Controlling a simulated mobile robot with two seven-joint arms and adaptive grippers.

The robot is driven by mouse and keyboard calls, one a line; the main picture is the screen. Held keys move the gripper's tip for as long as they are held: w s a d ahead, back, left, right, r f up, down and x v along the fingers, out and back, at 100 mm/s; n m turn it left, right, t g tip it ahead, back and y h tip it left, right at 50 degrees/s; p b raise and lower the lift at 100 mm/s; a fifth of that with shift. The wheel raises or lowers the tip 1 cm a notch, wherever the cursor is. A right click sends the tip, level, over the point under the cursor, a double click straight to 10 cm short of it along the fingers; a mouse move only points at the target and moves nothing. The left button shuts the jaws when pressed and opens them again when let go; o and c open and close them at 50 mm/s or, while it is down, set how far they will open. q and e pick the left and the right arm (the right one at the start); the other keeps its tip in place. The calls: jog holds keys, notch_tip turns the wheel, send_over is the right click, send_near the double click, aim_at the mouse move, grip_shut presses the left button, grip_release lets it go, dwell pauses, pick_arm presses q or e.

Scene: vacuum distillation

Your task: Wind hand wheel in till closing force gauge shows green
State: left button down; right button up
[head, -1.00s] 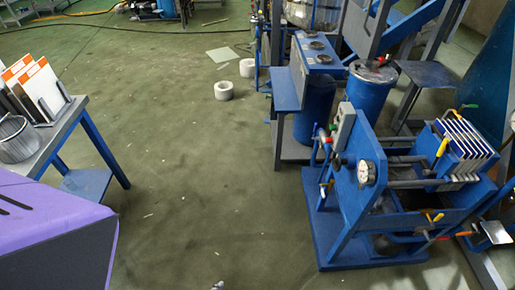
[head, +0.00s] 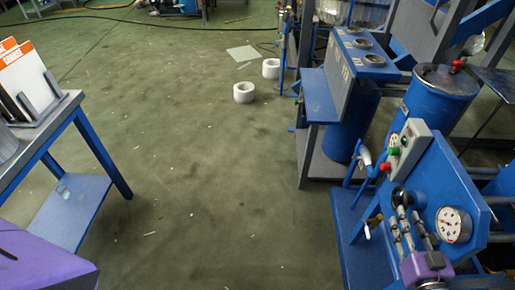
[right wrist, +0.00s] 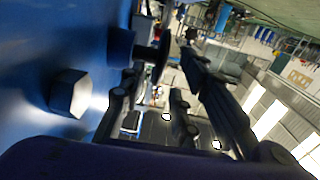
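The dark hand wheel (head: 399,196) stands on the blue end plate (head: 467,205) of the filter press. It also shows edge-on in the right wrist view (right wrist: 164,55), with its hub toward the plate. The round white closing force gauge (head: 453,225) sits to the right of the wheel; its reading is too small to tell. My right gripper (head: 406,212) is just in front of the wheel, pointing up at it. In the right wrist view its fingers (right wrist: 163,65) are apart, with part of the wheel showing between their tips; contact cannot be told. My left gripper is out of view.
A grey box with a red and a green button (head: 410,145) sits on the plate's top edge. A blue tank (head: 438,100) stands behind. The floor (head: 220,190) to the left is clear.

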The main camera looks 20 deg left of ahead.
aim_at(393, 207)
jog(key=shift+r+x, duration=0.15)
jog(key=shift+x, duration=1.65)
jog(key=shift+r+x, duration=0.1)
jog(key=shift+x, duration=1.75)
grip_shut()
